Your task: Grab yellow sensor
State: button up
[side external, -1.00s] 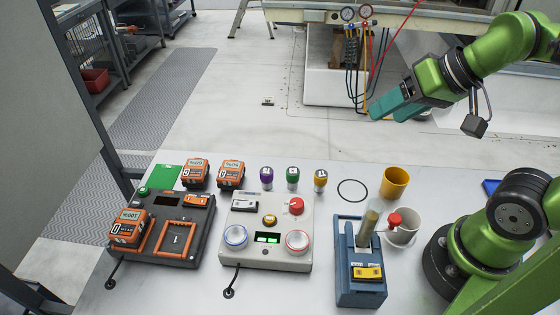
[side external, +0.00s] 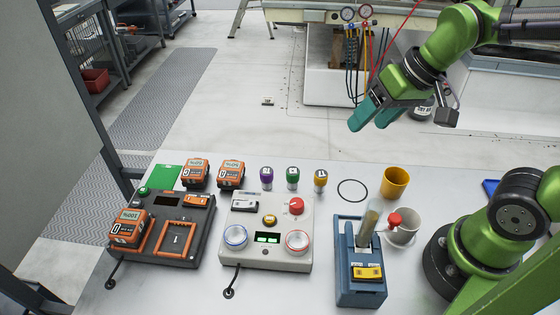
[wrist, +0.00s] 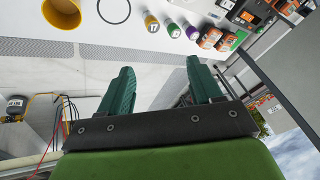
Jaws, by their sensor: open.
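The yellow sensor (side external: 320,180) is a small upright cylinder with a yellow body and a pale top. It stands at the right end of a row with a green sensor (side external: 292,177) and a purple sensor (side external: 267,178). In the wrist view the yellow sensor (wrist: 151,23) shows near the top, beyond the fingers. My gripper (side external: 367,122) is open and empty, with teal fingers. It is high above the far side of the table, up and to the right of the yellow sensor. In the wrist view my gripper (wrist: 162,85) has its fingers well apart.
A yellow cup (side external: 394,183), a white cup (side external: 405,238) with a red-topped item and a black ring (side external: 352,190) lie to the right. A blue holder (side external: 360,295), a grey control box (side external: 240,222) and an orange-and-black charger (side external: 195,225) stand in front. Orange batteries (side external: 231,173) stand left.

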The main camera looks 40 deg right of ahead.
aim_at(322, 174)
jog(key=w+a+f+n+g+h, duration=0.25)
jog(key=w+f+n+g, duration=0.25)
jog(key=w+n, duration=0.3)
jog(key=shift+y, duration=0.25)
jog(key=f, duration=1)
jog(key=shift+s+f, duration=0.15)
jog(key=shift+s, duration=0.1)
jog(key=shift+w+d+f, duration=0.1)
jog(key=shift+w+f, duration=0.05)
jog(key=shift+f, duration=1.4)
jog(key=shift+w+f, duration=0.1)
jog(key=shift+f, duration=1.4)
